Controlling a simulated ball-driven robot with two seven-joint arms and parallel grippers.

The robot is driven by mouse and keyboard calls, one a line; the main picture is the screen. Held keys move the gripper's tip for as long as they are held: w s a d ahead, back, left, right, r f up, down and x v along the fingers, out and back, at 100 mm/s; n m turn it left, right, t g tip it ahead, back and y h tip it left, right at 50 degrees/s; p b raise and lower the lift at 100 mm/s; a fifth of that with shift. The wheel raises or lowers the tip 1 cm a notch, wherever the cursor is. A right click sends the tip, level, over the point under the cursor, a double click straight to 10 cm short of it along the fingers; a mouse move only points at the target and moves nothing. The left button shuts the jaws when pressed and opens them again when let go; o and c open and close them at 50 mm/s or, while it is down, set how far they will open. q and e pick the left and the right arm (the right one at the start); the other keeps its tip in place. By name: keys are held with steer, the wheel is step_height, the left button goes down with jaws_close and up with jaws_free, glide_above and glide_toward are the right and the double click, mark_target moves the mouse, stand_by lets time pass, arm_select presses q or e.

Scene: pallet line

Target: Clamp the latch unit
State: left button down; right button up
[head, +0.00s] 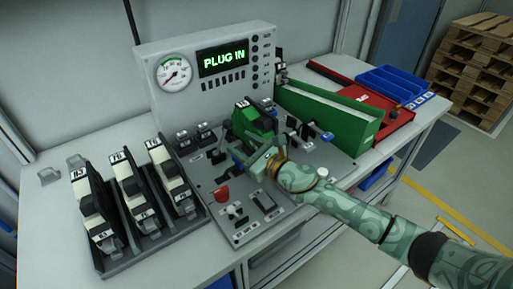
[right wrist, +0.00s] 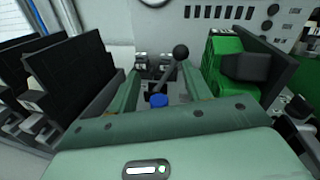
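A green unit with a black plate (head: 256,120) stands in the grey fixture (head: 238,218), below the panel whose display (head: 223,60) reads PLUG IN. In the right wrist view this green unit (right wrist: 224,62) is just right of my right fingers. My right gripper (head: 256,158) is low over the fixture, in front of the green unit. It is open, with a gap between its fingers (right wrist: 160,92). A blue knob (right wrist: 158,100) shows in that gap, and a lever with a black ball (right wrist: 180,52) rises beyond it. I cannot tell whether the fingers touch anything. My left gripper is out of view.
Several black-and-cream units (head: 128,187) stand in a rack at the left. A red mushroom button (head: 222,194) and switches are on the fixture's front. A long green box (head: 330,115), a red tray (head: 398,118) and blue bins (head: 393,83) fill the right.

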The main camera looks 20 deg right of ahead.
steer(key=v, duration=0.4)
steer(key=shift+s+d, duration=0.3)
steer(key=shift+d, duration=0.05)
stand_by(0.4)
